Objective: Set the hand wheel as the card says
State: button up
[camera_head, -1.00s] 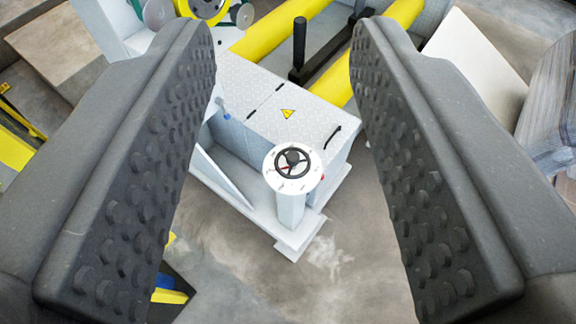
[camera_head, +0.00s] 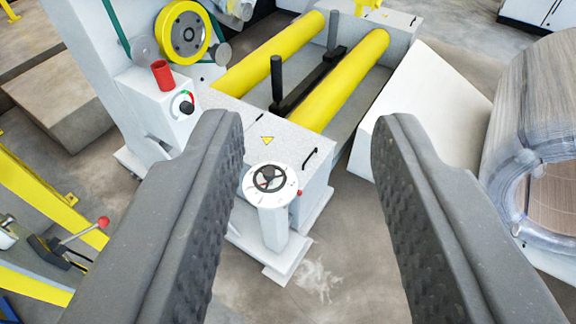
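The hand wheel (camera_head: 269,178) is a small black wheel with a red mark. It lies on a round white dial plate on top of a light grey post (camera_head: 272,222). My gripper (camera_head: 307,135) is open and empty. Its two dark, studded fingers frame the post from left and right in the picture, and neither touches the wheel. The wheel's setting and the dial's marks are too small to read. I cannot make out the card in this view.
A grey machine box with a yellow warning triangle (camera_head: 267,140) adjoins the post. Two yellow rollers (camera_head: 335,82) lie behind it. A wrapped coil (camera_head: 540,150) stands at the right. A control box with a dial (camera_head: 183,103) and a red-knobbed lever (camera_head: 102,222) are at the left.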

aim_at(269, 172)
jog(key=z, duration=0.5)
jog(key=i, duration=1.65)
jog(key=u, duration=0.75)
